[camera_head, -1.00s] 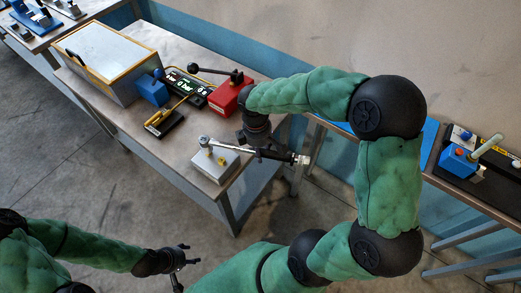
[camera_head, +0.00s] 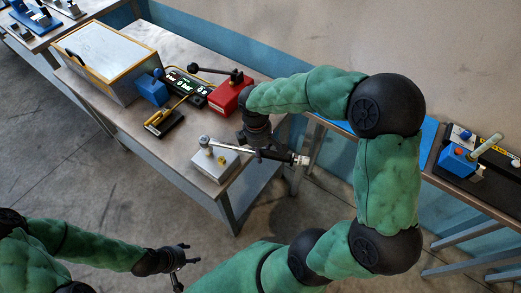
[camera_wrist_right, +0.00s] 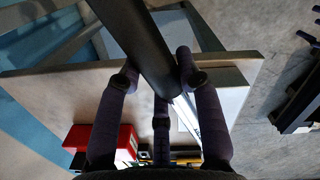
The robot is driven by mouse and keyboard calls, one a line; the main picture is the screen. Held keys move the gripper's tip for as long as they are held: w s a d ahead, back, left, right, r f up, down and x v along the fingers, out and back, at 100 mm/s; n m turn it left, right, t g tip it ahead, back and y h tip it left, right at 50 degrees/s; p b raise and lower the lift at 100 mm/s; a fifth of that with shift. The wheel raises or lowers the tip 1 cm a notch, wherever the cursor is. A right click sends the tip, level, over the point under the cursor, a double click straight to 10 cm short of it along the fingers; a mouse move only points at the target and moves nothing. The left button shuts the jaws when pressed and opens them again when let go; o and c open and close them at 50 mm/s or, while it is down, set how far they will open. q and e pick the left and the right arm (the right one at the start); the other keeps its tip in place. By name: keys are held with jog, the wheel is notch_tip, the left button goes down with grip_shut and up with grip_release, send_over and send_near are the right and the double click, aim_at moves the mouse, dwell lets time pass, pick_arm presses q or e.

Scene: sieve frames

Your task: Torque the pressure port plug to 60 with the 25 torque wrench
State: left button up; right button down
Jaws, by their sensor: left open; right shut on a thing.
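In the head view my right gripper (camera_head: 258,142) is above the front right of the workbench. It is shut on the torque wrench (camera_head: 235,149), whose dark handle also crosses between my fingers (camera_wrist_right: 160,85) in the right wrist view (camera_wrist_right: 140,45). The wrench's head sits over a pale metal block (camera_head: 214,167) at the bench's front edge. The pressure port plug is hidden or too small to make out under the wrench head. I cannot read the wrench's marking. My left gripper (camera_head: 181,261) is open and empty, low over the floor, away from the bench.
On the workbench (camera_head: 182,145) stand a red box (camera_head: 232,94) with a black lever, a black display unit (camera_head: 188,88), a blue block (camera_head: 151,90), a yellow-and-black item (camera_head: 163,122) and a large framed case (camera_head: 107,62). Another bench with a blue device (camera_head: 456,162) is at right.

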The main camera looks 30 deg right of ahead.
jog(key=shift+f+b, duration=0.5)
jog(key=shift+f, duration=0.25)
dwell(0.6)
jog(key=c, duration=1.5)
grip_release()
grip_shut()
